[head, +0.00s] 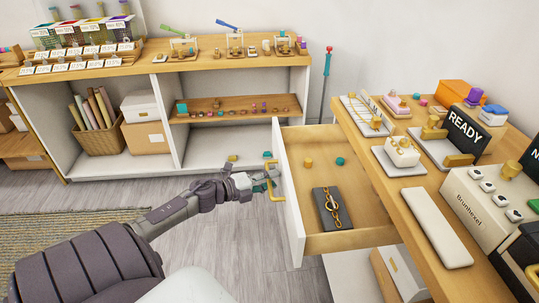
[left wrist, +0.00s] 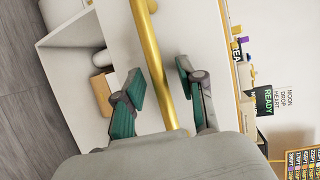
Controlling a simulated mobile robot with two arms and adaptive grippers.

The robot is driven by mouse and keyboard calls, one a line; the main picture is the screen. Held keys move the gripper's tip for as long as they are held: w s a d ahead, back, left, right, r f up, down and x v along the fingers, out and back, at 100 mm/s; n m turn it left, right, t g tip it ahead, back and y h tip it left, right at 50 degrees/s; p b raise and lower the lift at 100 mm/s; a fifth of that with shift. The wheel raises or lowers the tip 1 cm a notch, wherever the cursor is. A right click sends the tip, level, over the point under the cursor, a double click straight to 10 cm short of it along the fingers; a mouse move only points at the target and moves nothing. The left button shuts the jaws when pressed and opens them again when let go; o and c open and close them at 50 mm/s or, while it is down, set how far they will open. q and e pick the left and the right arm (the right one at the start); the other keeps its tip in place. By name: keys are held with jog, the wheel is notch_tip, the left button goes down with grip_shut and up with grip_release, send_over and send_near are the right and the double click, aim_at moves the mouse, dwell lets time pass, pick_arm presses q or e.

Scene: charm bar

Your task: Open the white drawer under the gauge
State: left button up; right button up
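The white drawer (head: 288,193) stands pulled well out of the wooden counter on the right. Inside its wooden tray are a dark pad with a gold chain (head: 332,208), a small gold piece (head: 308,162) and a teal piece (head: 340,161). My left gripper (head: 268,180) is at the drawer's brass handle (head: 273,192). In the left wrist view, the fingers of my left gripper (left wrist: 162,85) lie on either side of the brass handle (left wrist: 167,65), with a visible gap, so it looks open around it. I cannot make out a gauge. My right gripper is not in view.
The counter (head: 415,210) carries a READY sign (head: 464,132), a beige machine (head: 480,207) and small trays. A white shelf unit (head: 180,125) with a basket (head: 97,135) stands at the back left.

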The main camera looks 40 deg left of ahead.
pick_arm(q)
jog(key=v, duration=1.2)
dwell(0.4)
